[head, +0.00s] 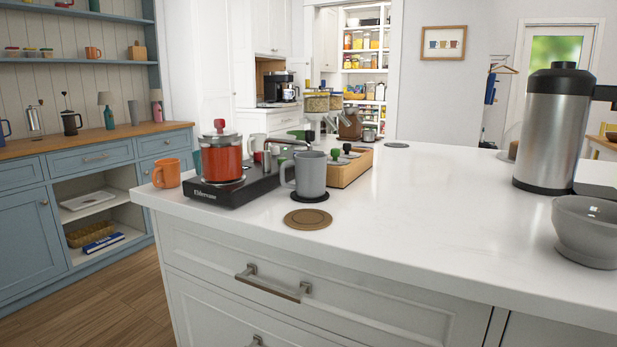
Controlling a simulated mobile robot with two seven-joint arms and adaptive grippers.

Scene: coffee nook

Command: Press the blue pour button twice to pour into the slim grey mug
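A grey mug (311,174) stands upright on a dark round coaster (310,197) near the left front of the white counter, its handle towards the left. I cannot tell whether it is the slim one. Just left of it is a black appliance base (238,186) with a red-filled glass pot (221,160) on it. A tall steel dispenser (553,128) with a black top stands at the right, and a black part sticks out to its right. I cannot make out a blue pour button on either. Neither of my grippers shows.
An orange mug (166,173) stands at the counter's left end. A brown coaster (307,219) lies bare in front of the grey mug. A wooden box (350,168) with knobbed items is behind it. A grey bowl (587,230) stands at the right front. The middle of the counter is clear.

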